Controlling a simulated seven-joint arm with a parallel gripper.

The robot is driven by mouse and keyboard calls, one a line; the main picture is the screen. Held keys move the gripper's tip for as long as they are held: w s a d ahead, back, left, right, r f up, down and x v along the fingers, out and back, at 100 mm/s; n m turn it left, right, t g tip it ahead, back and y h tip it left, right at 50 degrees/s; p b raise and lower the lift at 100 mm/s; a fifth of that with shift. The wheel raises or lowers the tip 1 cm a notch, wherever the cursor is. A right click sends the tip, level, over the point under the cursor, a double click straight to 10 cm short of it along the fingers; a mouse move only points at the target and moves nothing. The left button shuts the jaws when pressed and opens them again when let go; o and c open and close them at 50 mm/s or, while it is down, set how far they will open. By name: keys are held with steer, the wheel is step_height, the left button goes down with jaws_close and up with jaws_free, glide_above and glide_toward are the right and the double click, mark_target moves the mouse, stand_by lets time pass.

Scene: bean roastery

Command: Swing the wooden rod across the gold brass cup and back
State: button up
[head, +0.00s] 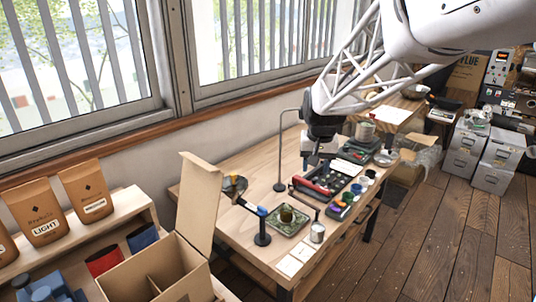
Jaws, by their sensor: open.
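A small dark gold cup (287,215) stands on a green square tray (288,229) on the wooden table. To its left is a black-based stand (262,237) with a blue joint near its top. A thin rod (248,206), which looks like the wooden one, reaches from this joint to the upper left, away from the cup. Its far end lies near a dark round piece (235,186). My gripper (318,157) is behind and above the cup, apart from cup and rod. It is open; its fingers are small and hard to make out.
A tall bent metal stand (280,150) rises behind the cup. A metal tin (317,232) and pale cards (297,259) are at the near table edge. A red-edged tray (325,183) and colored cups lie to the right. An open cardboard box (202,200) stands front left.

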steer(key=w+f, duration=0.4)
steer(key=w, duration=0.3)
steer(key=w+f, duration=0.4)
steer(key=w, duration=0.4)
steer(key=m+g, duration=0.1)
steer(key=m, duration=0.1)
glide_above(292, 188)
steer(key=f, duration=1.1)
steer(key=shift+s+d+f, duration=0.1)
steer(key=shift+s, duration=0.25)
steer(key=shift+w+f, duration=0.35)
steer(key=shift+f, duration=0.05)
steer(key=shift+f, duration=3.85)
jaws_close()
